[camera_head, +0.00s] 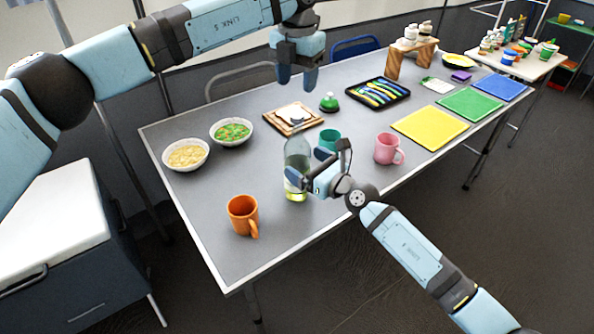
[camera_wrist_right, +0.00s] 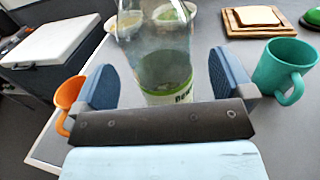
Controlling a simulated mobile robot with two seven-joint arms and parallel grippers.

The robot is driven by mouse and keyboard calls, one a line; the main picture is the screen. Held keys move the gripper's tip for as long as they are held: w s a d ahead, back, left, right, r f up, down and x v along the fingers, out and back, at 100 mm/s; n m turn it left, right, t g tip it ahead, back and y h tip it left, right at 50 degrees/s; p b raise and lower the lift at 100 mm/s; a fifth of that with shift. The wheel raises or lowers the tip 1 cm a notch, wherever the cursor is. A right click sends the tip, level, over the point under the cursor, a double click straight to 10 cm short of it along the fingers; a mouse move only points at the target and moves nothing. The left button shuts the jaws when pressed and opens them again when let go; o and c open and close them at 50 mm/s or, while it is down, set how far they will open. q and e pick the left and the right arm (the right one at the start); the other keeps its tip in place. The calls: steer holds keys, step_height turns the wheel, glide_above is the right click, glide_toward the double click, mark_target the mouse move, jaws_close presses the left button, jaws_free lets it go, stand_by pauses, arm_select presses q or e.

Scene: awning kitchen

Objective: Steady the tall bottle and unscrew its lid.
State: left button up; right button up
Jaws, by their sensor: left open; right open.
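The tall bottle (camera_head: 297,154) is clear, with a green and white label low down, and stands upright on the grey table. My right gripper (camera_head: 309,178) is at its lower half, hiding part of it. In the right wrist view the bottle (camera_wrist_right: 160,50) rises between the two open blue fingers (camera_wrist_right: 162,85), with gaps showing at both sides. Its top is out of that view, and I cannot make out the lid clearly in the head view. My left gripper (camera_head: 297,74) is open and empty, pointing down, high above the table behind the bottle.
An orange mug (camera_head: 242,215) stands left of the bottle, with two bowls (camera_head: 186,154) (camera_head: 231,132) behind it. A teal mug (camera_head: 330,138) and a pink mug (camera_head: 387,148) stand to the right. A bread board (camera_head: 278,125) lies behind.

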steer(key=shift+x, duration=1.85)
